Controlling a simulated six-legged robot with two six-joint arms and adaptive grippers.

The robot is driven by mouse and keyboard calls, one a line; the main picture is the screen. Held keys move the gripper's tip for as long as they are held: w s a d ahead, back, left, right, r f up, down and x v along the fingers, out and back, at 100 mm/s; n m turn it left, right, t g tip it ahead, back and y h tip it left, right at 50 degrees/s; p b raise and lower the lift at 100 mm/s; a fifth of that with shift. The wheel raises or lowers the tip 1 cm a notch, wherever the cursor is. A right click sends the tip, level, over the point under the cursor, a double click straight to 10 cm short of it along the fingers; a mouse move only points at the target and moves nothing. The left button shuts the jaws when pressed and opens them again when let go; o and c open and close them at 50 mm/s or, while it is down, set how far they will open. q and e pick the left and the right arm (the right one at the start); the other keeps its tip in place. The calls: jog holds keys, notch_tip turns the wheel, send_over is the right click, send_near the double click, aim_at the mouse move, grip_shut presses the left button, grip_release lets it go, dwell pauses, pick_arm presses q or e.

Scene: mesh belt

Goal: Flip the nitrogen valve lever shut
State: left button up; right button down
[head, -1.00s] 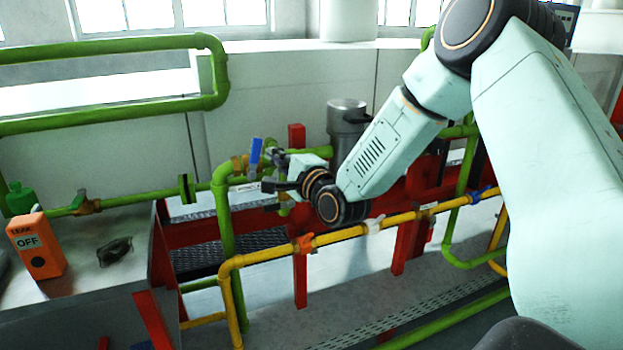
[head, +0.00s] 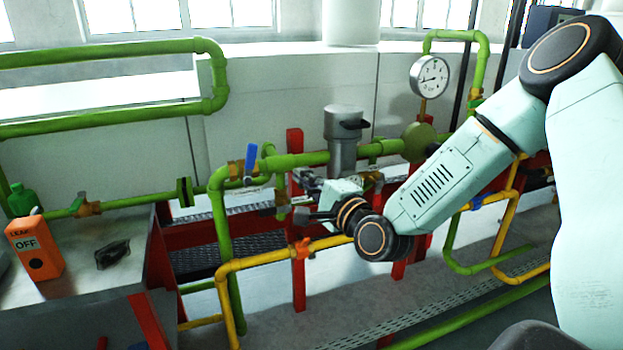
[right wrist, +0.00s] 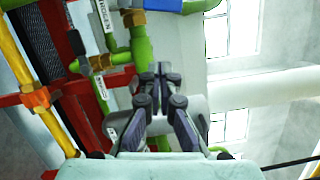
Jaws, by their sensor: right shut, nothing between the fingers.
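A blue lever (head: 250,160) stands roughly upright, crosswise to the green pipe, on a valve with a brass fitting. In the right wrist view a blue lever (right wrist: 165,4) shows at the top edge, partly cut off, beside a brass fitting. My right gripper (head: 305,200) is to the right of the blue lever and a little lower, apart from it. Its fingers (right wrist: 160,72) are shut with nothing between them. My left gripper is not in view.
Green pipes and a yellow pipe (head: 265,257) run around the gripper, with red posts (head: 299,275) behind. A gauge (head: 430,77) and a grey cylinder (head: 342,150) stand further right. An orange box (head: 36,248) marked OFF is on the left bench.

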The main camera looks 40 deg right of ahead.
jog(key=shift+s, duration=1.05)
jog(key=shift+d+f, duration=0.1)
